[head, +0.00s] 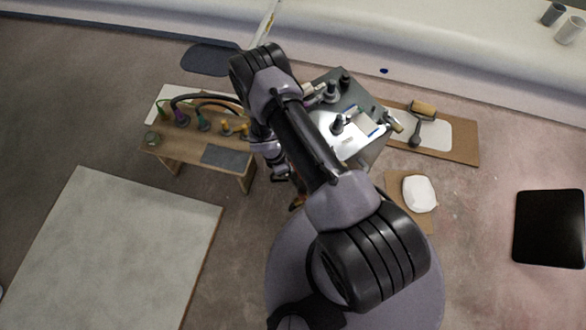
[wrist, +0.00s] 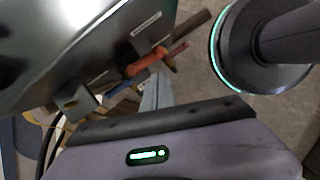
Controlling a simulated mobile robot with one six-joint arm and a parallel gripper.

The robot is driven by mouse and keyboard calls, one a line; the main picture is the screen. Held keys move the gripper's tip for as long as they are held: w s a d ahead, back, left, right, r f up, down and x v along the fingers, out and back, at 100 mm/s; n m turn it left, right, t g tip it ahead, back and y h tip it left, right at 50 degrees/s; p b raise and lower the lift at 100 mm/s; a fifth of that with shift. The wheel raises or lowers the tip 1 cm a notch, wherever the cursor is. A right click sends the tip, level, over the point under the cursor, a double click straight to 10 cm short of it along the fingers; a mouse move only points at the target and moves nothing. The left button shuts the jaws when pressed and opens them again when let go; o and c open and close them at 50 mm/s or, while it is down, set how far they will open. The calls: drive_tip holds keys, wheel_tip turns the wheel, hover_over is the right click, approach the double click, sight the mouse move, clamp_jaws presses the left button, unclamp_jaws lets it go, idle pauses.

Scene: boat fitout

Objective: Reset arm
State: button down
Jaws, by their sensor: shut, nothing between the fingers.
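My arm reaches from the lower middle of the head view up toward the hull, then folds back down. My gripper (head: 283,172) hangs at its end, between the wooden bench and the metal-topped cart. It is shut with nothing held. Its fingertips are small and partly hidden by the arm in the head view.
The cart (head: 352,142) with tools stands right of my gripper; the wooden bench (head: 170,146) with cables stands left. Wrist view shows an orange-handled tool (wrist: 147,62) by a grey metal surface (wrist: 60,40). A pale board (head: 110,250) lies lower left; a black panel (head: 549,228) lies right.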

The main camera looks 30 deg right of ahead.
drive_tip(key=shift+p+v, duration=0.4)
drive_tip(key=shift+v, duration=0.9)
drive_tip(key=shift+s, duration=0.15)
drive_tip(key=w+r+m+t, duration=0.1)
drive_tip(key=w+r+m, duration=0.25)
drive_tip(key=r, duration=0.85)
drive_tip(key=w+r+m+t, duration=0.1)
drive_tip(key=w+r+m, duration=0.25)
drive_tip(key=r, duration=0.75)
drive_tip(key=s+r+m, duration=0.3)
drive_tip(key=r+m, duration=0.1)
drive_tip(key=r, duration=1.2)
drive_tip(key=s+a+r+m+t+y, duration=0.2)
drive_tip(key=s+a+r+m, duration=0.2)
drive_tip(key=s+r, duration=0.4)
drive_tip(key=s+a+r+m+t+y, duration=0.2)
drive_tip(key=s+a+r+m, duration=0.3)
drive_tip(key=s+r, duration=0.3)
drive_tip(key=s+y, duration=0.1)
drive_tip(key=s, duration=0.3)
drive_tip(key=shift+r+t+b, duration=0.3)
drive_tip(key=shift+r+b, duration=0.05)
